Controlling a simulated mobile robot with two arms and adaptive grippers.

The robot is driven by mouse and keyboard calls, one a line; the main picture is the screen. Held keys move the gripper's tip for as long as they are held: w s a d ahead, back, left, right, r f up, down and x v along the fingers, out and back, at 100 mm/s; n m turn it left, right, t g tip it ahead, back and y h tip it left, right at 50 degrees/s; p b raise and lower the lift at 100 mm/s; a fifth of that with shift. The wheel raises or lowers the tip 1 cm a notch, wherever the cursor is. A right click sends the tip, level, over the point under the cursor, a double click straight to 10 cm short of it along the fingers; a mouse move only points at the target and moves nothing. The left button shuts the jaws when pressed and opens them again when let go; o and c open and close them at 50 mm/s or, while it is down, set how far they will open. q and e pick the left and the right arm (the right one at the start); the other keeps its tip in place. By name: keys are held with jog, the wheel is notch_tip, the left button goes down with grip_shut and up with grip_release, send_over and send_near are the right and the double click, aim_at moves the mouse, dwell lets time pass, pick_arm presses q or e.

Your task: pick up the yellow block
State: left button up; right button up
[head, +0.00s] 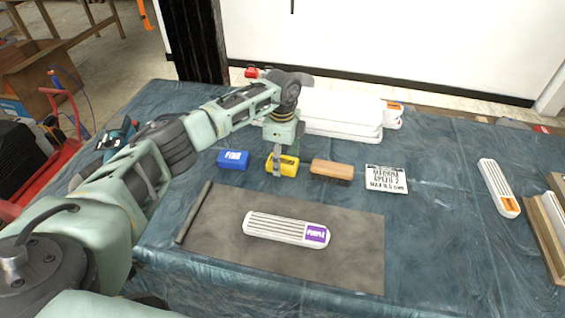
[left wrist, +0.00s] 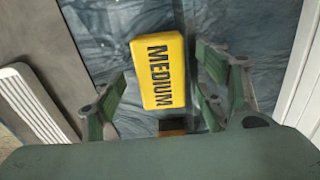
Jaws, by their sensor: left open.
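The yellow block (head: 289,167) lies on the blue-covered table, between a blue block (head: 233,160) and a wooden block (head: 332,170). In the left wrist view the yellow block (left wrist: 161,71) has "MEDIUM" written on it in dark letters. My left gripper (head: 278,172) is over the yellow block in the head view and hides part of it. In the left wrist view the open fingers of my left gripper (left wrist: 158,95) stand on either side of the block's lower part, with gaps to it. My right gripper is not in view.
A grey mat (head: 220,245) with a white ribbed piece (head: 275,228) marked purple lies in front. A white lettered card (head: 386,179) lies to the right. White slabs (head: 335,112) are stacked behind. Another white piece (head: 494,180) lies far right, beside a wooden rack (head: 540,235).

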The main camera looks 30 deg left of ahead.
pick_arm(q)
jog(key=shift+w+f, duration=0.1)
jog(key=shift+f, duration=0.8)
jog(key=shift+c, duration=0.2)
jog(key=c, duration=1.2)
jog(key=shift+r, duration=0.15)
jog(key=shift+c, duration=0.2)
jog(key=shift+r, duration=0.6)
jog(key=r, duration=0.2)
jog(key=r+b, duration=0.1)
jog(key=shift+w+d, duration=0.1)
jog(key=shift+d, duration=0.15)
jog(key=d+r, duration=0.2)
jog(key=d, duration=0.1)
jog(key=w+d+r+b, duration=0.1)
jog(key=d+r, duration=0.1)
jog(key=d, duration=0.2)
jog(key=w+d+r+b, duration=0.1)
jog(key=d+r, duration=0.1)
jog(key=d, duration=0.2)
jog(key=shift+w+r, duration=0.25)
jog(key=shift+r, duration=0.05)
